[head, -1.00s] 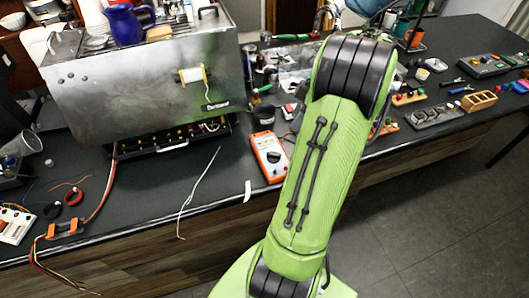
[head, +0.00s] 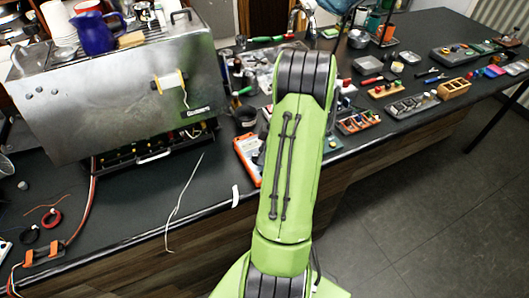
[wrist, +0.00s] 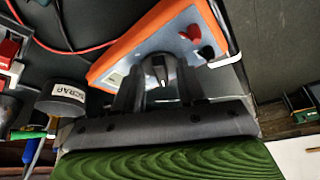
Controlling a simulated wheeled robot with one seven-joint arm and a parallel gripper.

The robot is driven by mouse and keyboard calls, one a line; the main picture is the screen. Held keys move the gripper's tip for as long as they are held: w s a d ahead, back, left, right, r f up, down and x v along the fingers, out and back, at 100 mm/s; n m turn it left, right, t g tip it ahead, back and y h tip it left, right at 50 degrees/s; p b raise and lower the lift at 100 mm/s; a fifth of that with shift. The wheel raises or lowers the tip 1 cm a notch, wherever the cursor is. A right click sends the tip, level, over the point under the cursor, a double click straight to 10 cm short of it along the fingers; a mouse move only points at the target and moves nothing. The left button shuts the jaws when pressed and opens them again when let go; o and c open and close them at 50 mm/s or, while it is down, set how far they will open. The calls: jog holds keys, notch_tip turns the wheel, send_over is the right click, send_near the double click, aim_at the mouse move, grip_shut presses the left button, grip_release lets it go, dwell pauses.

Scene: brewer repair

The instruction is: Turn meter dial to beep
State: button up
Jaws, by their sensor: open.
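The orange-and-grey meter (head: 247,159) lies on the dark bench in front of the metal brewer, and my arm hides its right part in the head view. In the wrist view the meter (wrist: 122,57) is tilted across the upper middle, with a red and a black plug in its face. My gripper (wrist: 158,78) is open over the meter's face, its fingers around the spot where a small dark part with a light mark (wrist: 160,72) shows. This looks like the dial, mostly hidden by the fingers; contact cannot be told. The gripper is hidden in the head view.
The metal brewer (head: 115,95) stands behind and left of the meter. A black scrap cup (wrist: 62,98) is at the left in the wrist view. A loose pale wire (head: 182,203) lies left of the meter. Trays of parts (head: 412,106) lie to the right.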

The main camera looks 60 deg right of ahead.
grip_shut()
